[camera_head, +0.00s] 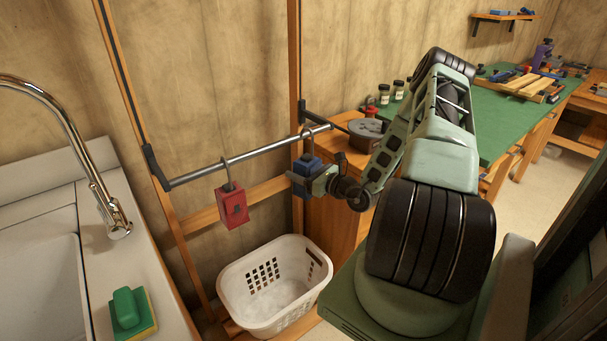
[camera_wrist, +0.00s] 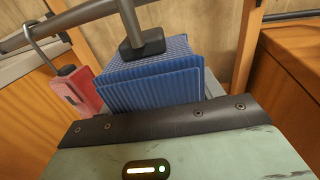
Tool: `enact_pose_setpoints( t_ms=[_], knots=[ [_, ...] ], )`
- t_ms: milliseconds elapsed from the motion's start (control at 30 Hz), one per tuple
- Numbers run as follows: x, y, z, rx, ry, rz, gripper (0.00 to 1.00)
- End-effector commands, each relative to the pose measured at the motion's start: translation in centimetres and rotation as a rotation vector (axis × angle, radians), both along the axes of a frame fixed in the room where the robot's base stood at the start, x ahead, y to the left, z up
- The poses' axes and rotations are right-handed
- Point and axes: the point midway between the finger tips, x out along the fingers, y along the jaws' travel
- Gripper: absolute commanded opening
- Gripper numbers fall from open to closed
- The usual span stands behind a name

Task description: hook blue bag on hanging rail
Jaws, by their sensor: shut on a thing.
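The blue bag (camera_head: 308,165), a ribbed block with a grey hook on top, is at the right part of the metal hanging rail (camera_head: 255,156). My gripper (camera_head: 312,179) is shut on the bag's body from the right. The bag's hook (camera_head: 315,132) is level with the rail in the head view; I cannot tell whether it is around the rail. In the wrist view the blue bag (camera_wrist: 150,78) fills the middle, its hook stem (camera_wrist: 130,25) rises past the frame's top, and the rail (camera_wrist: 62,22) is behind it on the left.
A red bag (camera_head: 232,205) hangs from the rail by its own hook, left of the blue one. A white laundry basket (camera_head: 272,318) stands below. Wooden posts flank the rail. A sink with a tap is on the left; a wooden cabinet (camera_head: 330,215) is close on the right.

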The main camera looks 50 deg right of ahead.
Motion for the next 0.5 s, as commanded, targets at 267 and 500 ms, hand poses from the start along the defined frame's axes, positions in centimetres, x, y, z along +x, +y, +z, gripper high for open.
enact_pose_setpoints(
  t_ms=[267,500],
  knots=[
    [2.2,-0.4,-0.1,-0.003,-0.003,0.002,0.37],
    [3.9,-0.9,-0.1,-0.002,-0.002,0.001,0.37]
  ],
)
